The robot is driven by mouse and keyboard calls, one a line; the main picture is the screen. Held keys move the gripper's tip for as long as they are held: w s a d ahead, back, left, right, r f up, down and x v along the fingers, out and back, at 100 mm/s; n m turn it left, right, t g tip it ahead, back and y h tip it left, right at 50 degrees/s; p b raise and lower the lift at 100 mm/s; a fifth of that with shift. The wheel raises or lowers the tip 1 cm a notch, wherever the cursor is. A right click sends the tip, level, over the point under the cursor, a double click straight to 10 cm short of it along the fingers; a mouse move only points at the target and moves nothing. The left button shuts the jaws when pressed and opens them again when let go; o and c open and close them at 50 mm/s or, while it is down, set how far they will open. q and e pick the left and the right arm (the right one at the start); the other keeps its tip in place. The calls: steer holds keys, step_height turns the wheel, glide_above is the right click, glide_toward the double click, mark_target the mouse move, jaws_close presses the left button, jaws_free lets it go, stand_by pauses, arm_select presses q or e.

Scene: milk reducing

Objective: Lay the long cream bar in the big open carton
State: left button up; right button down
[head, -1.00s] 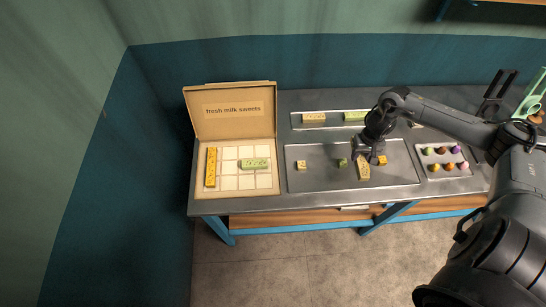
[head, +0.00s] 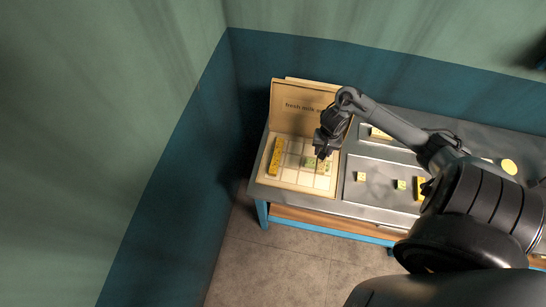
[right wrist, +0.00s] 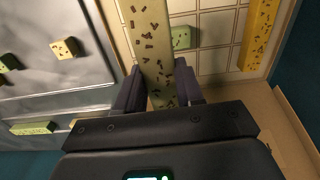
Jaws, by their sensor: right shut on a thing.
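My right gripper (head: 322,153) is shut on the long cream bar (head: 325,166), which has brown flecks. In the right wrist view the cream bar (right wrist: 150,45) runs away between the two fingers (right wrist: 155,95). The bar is over the right part of the big open carton (head: 292,177), along its side wall; I cannot tell whether it touches the carton floor. The carton also shows in the right wrist view (right wrist: 210,60). My left gripper is not in view.
The carton lid (head: 290,95) stands up behind.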

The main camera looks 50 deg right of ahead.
steer(key=shift+s+a, duration=0.2)
steer(key=shift+a, duration=0.4)
steer(key=shift+s+a+f, duration=0.15)
steer(key=shift+f, duration=0.1)
steer(key=b, duration=0.3)
glide_above(293, 161)
step_height(293, 161, down, 7)
steer(key=shift+a+r, duration=0.1)
steer(key=shift+a, duration=0.05)
step_height(293, 161, down, 3)
steer(key=shift+b, duration=0.45)
steer(key=shift+f, duration=0.45)
steer(key=c, duration=0.7)
jaws_free()
steer(key=shift+f, duration=0.15)
